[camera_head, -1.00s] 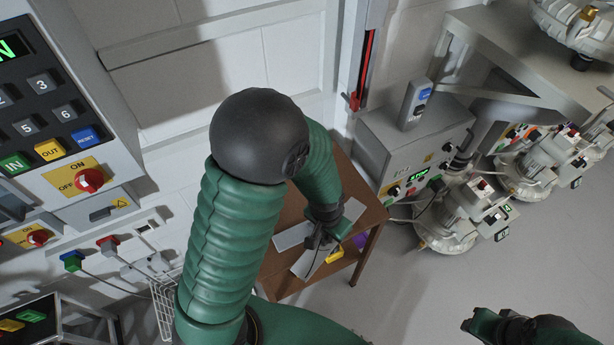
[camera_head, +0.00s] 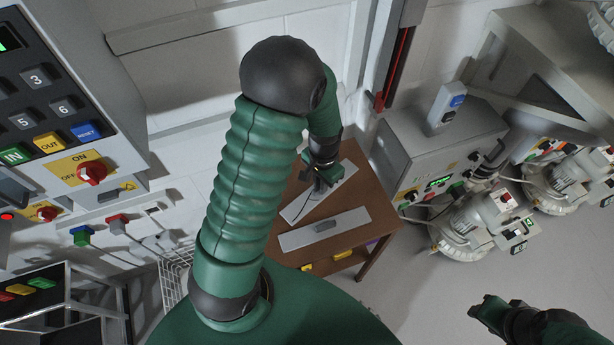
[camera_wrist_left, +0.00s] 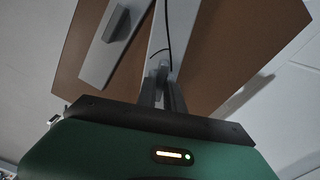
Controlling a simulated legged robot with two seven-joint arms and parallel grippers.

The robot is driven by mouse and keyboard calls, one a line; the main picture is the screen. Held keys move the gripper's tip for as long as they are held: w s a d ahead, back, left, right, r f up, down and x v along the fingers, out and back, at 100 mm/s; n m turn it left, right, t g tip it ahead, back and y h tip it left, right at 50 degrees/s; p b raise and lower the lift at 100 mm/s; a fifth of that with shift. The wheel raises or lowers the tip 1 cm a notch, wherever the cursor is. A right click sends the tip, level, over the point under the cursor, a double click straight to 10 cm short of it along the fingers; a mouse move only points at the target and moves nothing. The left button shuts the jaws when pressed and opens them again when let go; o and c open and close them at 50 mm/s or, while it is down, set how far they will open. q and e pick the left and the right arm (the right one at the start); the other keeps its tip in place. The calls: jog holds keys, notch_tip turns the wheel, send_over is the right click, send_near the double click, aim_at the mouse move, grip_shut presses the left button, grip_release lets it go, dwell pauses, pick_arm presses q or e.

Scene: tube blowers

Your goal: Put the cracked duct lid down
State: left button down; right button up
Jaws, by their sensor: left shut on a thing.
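My left gripper (camera_head: 322,180) is shut on the cracked duct lid (camera_head: 298,207), a long flat grey plate with a thin dark curved line along it. The lid is over the back of the brown table (camera_head: 372,192); whether it touches the top, I cannot tell. In the left wrist view the lid (camera_wrist_left: 184,28) runs out from between the fingers (camera_wrist_left: 162,85). A second grey lid (camera_head: 350,219) with a small raised handle lies in front of it, apart from it. My right gripper (camera_head: 485,308) is at the lower right, away from the table; its jaw opening is unclear.
A grey control box (camera_head: 425,155) stands right of the table, with white blower units (camera_head: 475,222) beyond it. A wire basket (camera_head: 174,278) is left of the table. Yellow items (camera_head: 342,255) show under the tabletop.

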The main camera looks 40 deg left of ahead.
pick_arm(q)
jog(key=a, duration=0.4)
jog(key=a+f, duration=0.1)
jog(key=a, duration=0.1)
jog(key=shift+w+a, duration=0.35)
jog(key=f, duration=0.3)
jog(key=shift+d+f+p, duration=0.15)
jog(key=shift+d+p, duration=0.05)
jog(key=shift+p, duration=0.1)
jog(key=c, duration=1.5)
grip_release()
jog(key=shift+c, duration=0.2)
jog(key=shift+o, duration=0.4)
jog(key=shift+a, duration=0.15)
